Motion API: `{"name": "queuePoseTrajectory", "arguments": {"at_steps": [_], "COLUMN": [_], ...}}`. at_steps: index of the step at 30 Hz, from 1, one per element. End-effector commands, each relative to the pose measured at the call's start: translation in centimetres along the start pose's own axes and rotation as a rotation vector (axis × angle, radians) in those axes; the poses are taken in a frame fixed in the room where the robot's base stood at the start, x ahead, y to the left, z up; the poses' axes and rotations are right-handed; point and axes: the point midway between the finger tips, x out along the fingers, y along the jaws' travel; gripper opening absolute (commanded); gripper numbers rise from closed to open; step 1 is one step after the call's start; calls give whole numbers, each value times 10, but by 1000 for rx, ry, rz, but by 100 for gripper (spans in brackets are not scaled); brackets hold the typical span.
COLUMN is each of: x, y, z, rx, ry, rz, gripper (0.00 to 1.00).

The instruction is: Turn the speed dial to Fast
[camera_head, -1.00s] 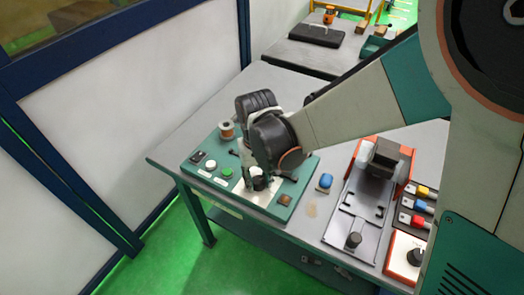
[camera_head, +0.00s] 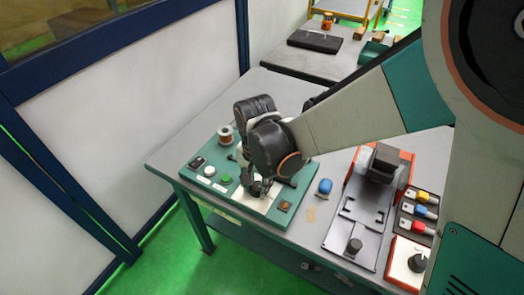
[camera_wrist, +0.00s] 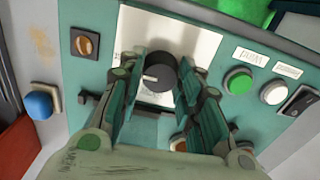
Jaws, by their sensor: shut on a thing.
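The speed dial (camera_wrist: 161,72) is a round black knob with a short white mark, set on a white plate (camera_wrist: 203,42) of the green panel. In the wrist view the mark points left; I cannot read any scale lettering. My gripper (camera_wrist: 160,76) has its two green fingers on either side of the knob, shut on it. In the head view my gripper (camera_head: 257,188) comes down from above onto the white plate (camera_head: 253,203) and hides most of the dial.
The panel carries a green button (camera_wrist: 238,82), a white button (camera_wrist: 273,92), a black switch (camera_wrist: 300,99) and a brown square part (camera_wrist: 85,43). A blue knob (camera_head: 324,187) lies to the right, beside a black fixture (camera_head: 355,213).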

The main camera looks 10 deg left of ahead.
Motion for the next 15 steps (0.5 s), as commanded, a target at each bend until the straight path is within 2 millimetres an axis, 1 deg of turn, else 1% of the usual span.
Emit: {"name": "queuePoseTrajectory", "arguments": {"at_steps": [6,15], "x": [1,1], "y": [1,1], "z": [1,1], "rx": [48,60], "ry": [-2,-1], "rz": [2,2], "gripper": [8,8]}}
